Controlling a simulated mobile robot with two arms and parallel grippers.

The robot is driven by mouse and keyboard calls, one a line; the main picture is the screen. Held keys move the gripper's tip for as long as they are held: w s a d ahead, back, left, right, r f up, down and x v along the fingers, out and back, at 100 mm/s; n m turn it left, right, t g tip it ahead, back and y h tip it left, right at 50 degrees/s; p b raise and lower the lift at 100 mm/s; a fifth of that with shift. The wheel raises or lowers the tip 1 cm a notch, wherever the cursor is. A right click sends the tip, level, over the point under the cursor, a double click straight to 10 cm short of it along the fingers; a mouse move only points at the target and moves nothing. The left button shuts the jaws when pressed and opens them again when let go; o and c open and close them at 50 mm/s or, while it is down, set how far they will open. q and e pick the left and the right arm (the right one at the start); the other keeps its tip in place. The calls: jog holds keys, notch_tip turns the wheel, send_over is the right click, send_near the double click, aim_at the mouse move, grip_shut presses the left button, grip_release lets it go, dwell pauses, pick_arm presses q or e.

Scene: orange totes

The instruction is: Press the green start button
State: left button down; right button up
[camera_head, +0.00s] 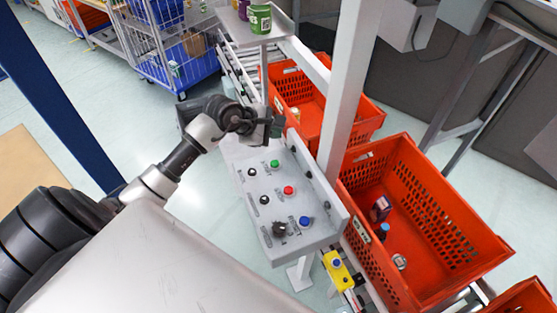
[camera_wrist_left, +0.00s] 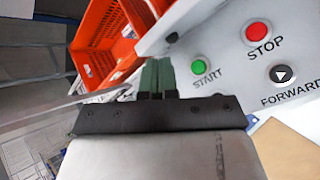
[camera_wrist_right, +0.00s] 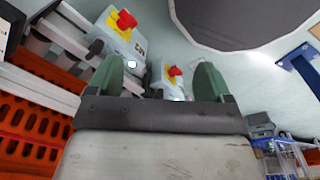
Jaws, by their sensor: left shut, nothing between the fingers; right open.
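The green start button (camera_head: 275,163) sits near the far end of a grey control panel (camera_head: 262,183) in the head view. In the left wrist view the green button (camera_wrist_left: 198,67) shows above its START label. My left gripper (camera_head: 277,124) is shut and empty, just beyond the panel's far end in the head view. In the left wrist view its closed green fingertips (camera_wrist_left: 157,62) are a little left of the button, apart from it in the picture. My right gripper (camera_wrist_right: 165,75) is open and empty in the right wrist view and does not show in the head view.
The panel also bears a red stop button (camera_head: 288,190), a blue button (camera_head: 304,221) and black knobs. Orange totes (camera_head: 440,262) stand to its right, beyond a grey post (camera_head: 345,90).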

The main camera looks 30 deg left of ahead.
aim_at(275, 164)
pick_arm(q)
notch_tip(275, 164, down, 4)
jog(key=shift+d+r+b, duration=0.1)
jog(key=shift+b, duration=0.9)
notch_tip(275, 164, down, 5)
jog(key=b, duration=0.3)
jog(key=shift+w+r, duration=0.1)
jog(key=shift+r, duration=0.1)
jog(key=shift+f+b, duration=0.3)
jog(key=shift+b, duration=0.1)
pick_arm(e)
jog(key=f, duration=0.4)
jog(key=s+f, duration=0.1)
jog(key=shift+a+f, duration=0.3)
jog(key=shift+f, duration=0.1)
jog(key=shift+a, duration=0.2)
jog(key=shift+w+d+f, duration=0.1)
